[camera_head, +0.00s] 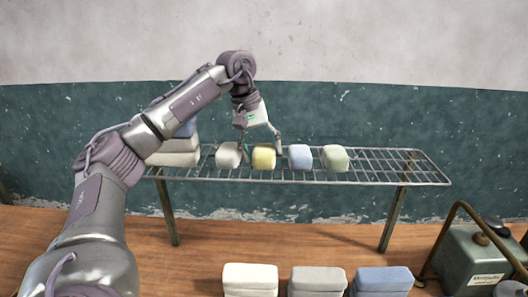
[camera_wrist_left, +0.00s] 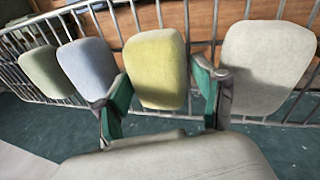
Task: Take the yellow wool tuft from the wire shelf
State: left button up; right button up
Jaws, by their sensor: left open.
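The yellow wool tuft (camera_head: 264,157) sits on the wire shelf (camera_head: 390,168) in a row of tufts, between a whitish tuft (camera_head: 228,155) and a blue one (camera_head: 300,157). My left gripper (camera_head: 260,148) is open above and around it, with a finger towards each side. In the left wrist view the yellow tuft (camera_wrist_left: 156,68) shows between the two green-padded fingertips (camera_wrist_left: 160,95). I cannot tell whether the fingers touch it. The gripper holds nothing. My right gripper is out of view.
A green tuft (camera_head: 335,158) ends the row, with bare shelf to its right. Stacked blocks (camera_head: 175,152) stand at the shelf's left end, partly behind my arm. Pale, grey and blue blocks (camera_head: 318,280) stand in front, near a green metal can (camera_head: 475,262).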

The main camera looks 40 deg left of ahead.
pick_arm(q)
jog(key=shift+w+f, duration=0.1)
jog(key=shift+f, duration=0.1)
jog(key=c, duration=0.6)
jog(key=shift+c, duration=0.2)
